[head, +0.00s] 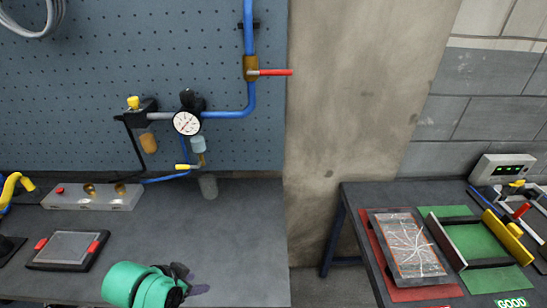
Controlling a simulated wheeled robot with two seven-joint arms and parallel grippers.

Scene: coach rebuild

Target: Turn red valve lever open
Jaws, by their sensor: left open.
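The red valve lever (275,72) sticks out horizontally to the right from a brass valve body (250,69). It stands crosswise to the vertical blue pipe (249,27) on the pegboard wall. My left gripper (184,277) is dark and small at the bottom of the head view, at the end of my teal arm link. It is open, over the front of the left bench, well below the lever and to its left. It is apart from the lever, and no object shows in its jaws. My right gripper is not in view.
A round gauge (186,123) and a regulator with a yellow knob (133,103) sit left of the valve. The left bench (235,240) holds a grey block (92,197) and a tablet (68,250). A concrete pillar (345,90) stands right; space before the lever looks clear.

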